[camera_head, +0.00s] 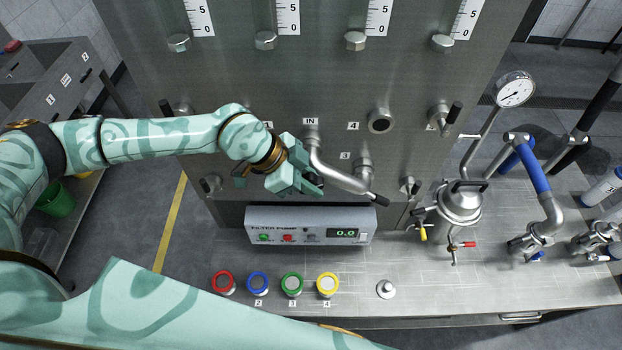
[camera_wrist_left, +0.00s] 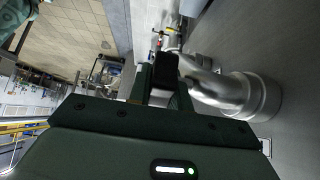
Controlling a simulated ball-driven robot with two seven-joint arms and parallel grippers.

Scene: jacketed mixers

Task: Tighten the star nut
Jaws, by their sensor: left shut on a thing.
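My left gripper (camera_head: 312,182) is in front of the upright steel panel (camera_head: 310,75), just left of the bent metal pipe (camera_head: 338,176) under the "IN" label. Its fingers are shut on a small dark part (camera_wrist_left: 165,68), which shows between them in the left wrist view. The fingers and wrist hide most of this part in the head view, and I cannot tell whether it is the star nut. The pipe is close beside the fingers in both views; I cannot tell whether they touch. No star nut can be made out clearly. My right gripper is not in view.
The filter pump box (camera_head: 310,224) stands close below the left gripper. Several coloured-ring jars and a small metal knob (camera_head: 386,289) stand at the bench front. A lidded steel vessel (camera_head: 460,203) and a pressure gauge (camera_head: 515,90) are at right. The bench (camera_head: 430,285) between has free room.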

